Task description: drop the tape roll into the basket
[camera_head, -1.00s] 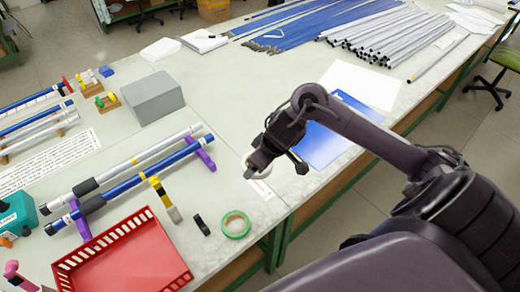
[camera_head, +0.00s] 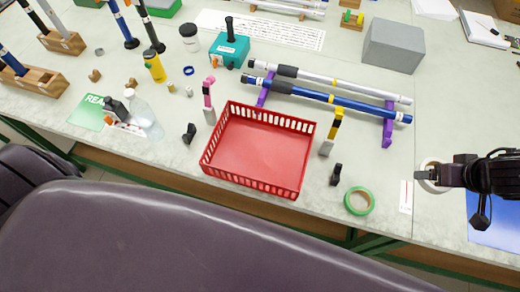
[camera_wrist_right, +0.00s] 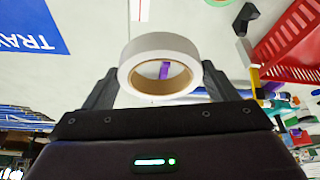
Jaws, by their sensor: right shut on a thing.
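A white tape roll (camera_head: 428,178) is in my right gripper (camera_head: 437,175) at the right of the head view. In the right wrist view, the roll (camera_wrist_right: 152,46) is clasped between the two dark fingers (camera_wrist_right: 158,88), its round hole facing the camera. The red basket (camera_head: 303,127), with slotted walls, stands in the middle of the head view, well left of the gripper, and looks empty. It also shows in part in the right wrist view (camera_wrist_right: 296,45). My left gripper is out of view.
A green tape roll (camera_head: 359,201) and a small black item (camera_head: 336,174) lie between basket and gripper. A yellow-topped item (camera_head: 332,132) stands at the basket's right. Rods (camera_head: 340,97) rest on purple supports behind. A blue sheet (camera_head: 488,228) lies at right.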

